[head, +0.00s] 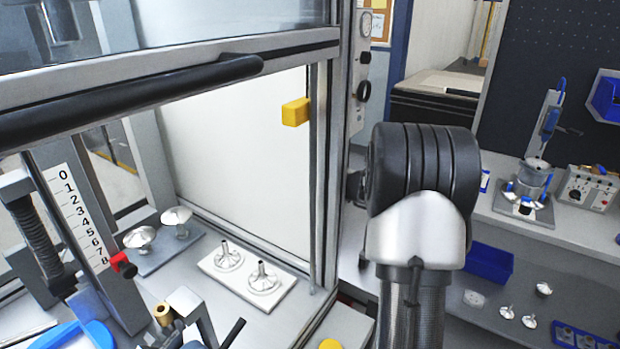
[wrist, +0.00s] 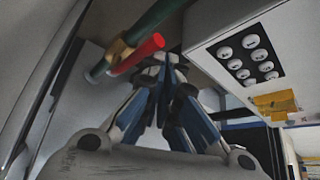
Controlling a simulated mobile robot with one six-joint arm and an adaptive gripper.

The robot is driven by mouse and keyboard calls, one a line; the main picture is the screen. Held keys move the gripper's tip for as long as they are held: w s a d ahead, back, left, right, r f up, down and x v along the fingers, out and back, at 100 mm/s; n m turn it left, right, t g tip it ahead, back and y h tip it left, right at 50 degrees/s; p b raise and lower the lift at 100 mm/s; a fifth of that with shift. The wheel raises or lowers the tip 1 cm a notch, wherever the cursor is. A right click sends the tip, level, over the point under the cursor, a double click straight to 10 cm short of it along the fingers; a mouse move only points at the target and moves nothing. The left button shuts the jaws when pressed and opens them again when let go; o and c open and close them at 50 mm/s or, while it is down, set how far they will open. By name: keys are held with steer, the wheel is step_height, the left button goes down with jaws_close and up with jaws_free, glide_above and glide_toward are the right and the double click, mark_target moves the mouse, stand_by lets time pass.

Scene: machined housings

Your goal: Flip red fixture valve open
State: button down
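The red valve handle (wrist: 138,54) shows in the wrist view as a straight red lever. It sits beside a brass-coloured fitting (wrist: 118,50) on a green pipe (wrist: 152,22). My gripper (wrist: 166,62) has blue-padded fingers that converge, with their tips together and nothing visible between them. The tips lie just below and right of the red handle's end in the picture; I cannot tell whether they touch it. In the head view my arm covers the middle right, and neither the gripper nor the red valve lever can be made out.
A panel with several round white buttons (wrist: 248,56) is right of the fingers. In the head view, an enclosure with a black handle bar (head: 130,95) and a white plate with two metal parts (head: 255,285) fill the left. A workbench (head: 560,225) stands right.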

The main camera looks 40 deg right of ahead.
step_height(320, 180, up, 10)
steer(key=shift+f, duration=0.15)
steer(key=shift+s, duration=0.1)
stand_by(0.6)
